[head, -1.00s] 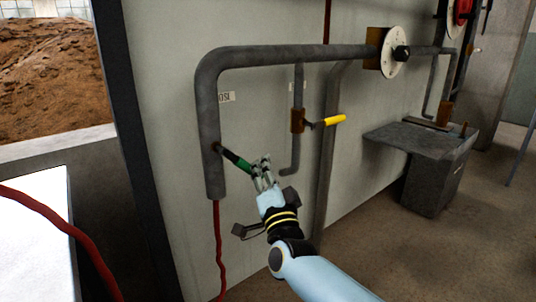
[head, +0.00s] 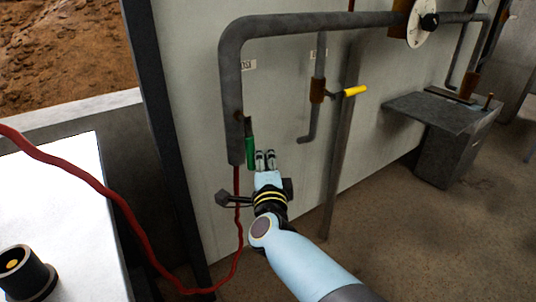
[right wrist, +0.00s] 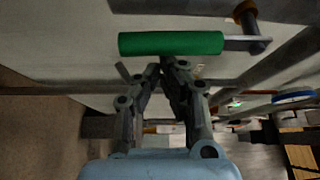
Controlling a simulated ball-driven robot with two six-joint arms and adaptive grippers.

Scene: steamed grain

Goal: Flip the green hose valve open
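The green hose valve handle (head: 249,151) hangs nearly straight down beside the vertical end of the grey pipe (head: 232,95). It also shows in the right wrist view (right wrist: 170,43), lying across the picture just beyond my fingertips. My right gripper (head: 265,155) is just right of the handle's lower part. In the right wrist view my right gripper (right wrist: 161,68) has its fingertips close together, with nothing between them. The tips are at or very near the handle's side; I cannot tell whether they touch. My left gripper is not in view.
A yellow valve handle (head: 355,91) sticks out from a thinner pipe to the right. A red hose (head: 110,195) runs from the white tabletop (head: 70,220) to the pipe's lower end. A grey box-like stand (head: 443,150) is further right. Floor right of my arm is clear.

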